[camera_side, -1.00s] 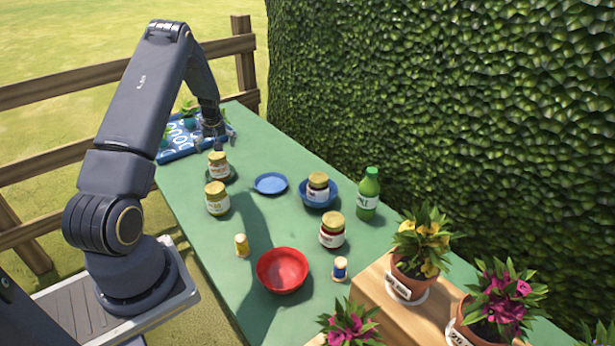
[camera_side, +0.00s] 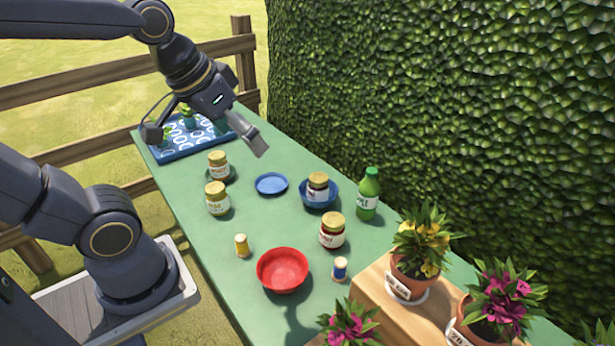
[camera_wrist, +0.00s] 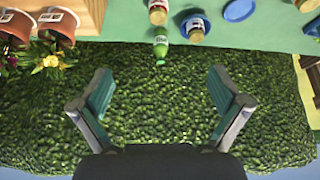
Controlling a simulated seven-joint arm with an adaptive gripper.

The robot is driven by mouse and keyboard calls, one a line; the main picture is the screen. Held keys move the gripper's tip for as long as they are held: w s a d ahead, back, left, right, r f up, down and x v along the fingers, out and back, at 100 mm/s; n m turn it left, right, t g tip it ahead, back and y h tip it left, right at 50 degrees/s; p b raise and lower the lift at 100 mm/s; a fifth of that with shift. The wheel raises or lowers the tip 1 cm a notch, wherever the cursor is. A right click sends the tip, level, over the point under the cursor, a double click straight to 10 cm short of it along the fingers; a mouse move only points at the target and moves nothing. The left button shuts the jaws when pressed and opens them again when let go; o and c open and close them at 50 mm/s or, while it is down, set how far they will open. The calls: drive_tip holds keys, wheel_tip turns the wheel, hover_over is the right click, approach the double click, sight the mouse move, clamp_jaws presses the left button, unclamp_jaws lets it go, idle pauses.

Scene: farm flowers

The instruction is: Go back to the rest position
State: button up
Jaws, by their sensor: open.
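My gripper (camera_side: 208,141) is raised above the far end of the green table in the side view, its fingers spread wide and empty. In the wrist view the gripper (camera_wrist: 160,88) shows two fingers well apart with only hedge between them. Below it in the side view is a blue patterned tray (camera_side: 183,152) with small green potted plants, partly hidden by the gripper.
On the table stand several gold-lidded jars (camera_side: 217,199), a blue plate (camera_side: 271,184), a blue bowl (camera_side: 331,200), a green bottle (camera_side: 368,194) and a red bowl (camera_side: 283,270). Potted flowers (camera_side: 421,245) stand at the front right. A tall hedge (camera_side: 440,100) borders the back.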

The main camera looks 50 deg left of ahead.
drive_tip(key=s, duration=0.1)
drive_tip(key=s+d, duration=0.1)
drive_tip(key=s+m, duration=0.1)
drive_tip(key=shift+d+f, duration=0.3)
drive_tip(key=shift+d, duration=0.05)
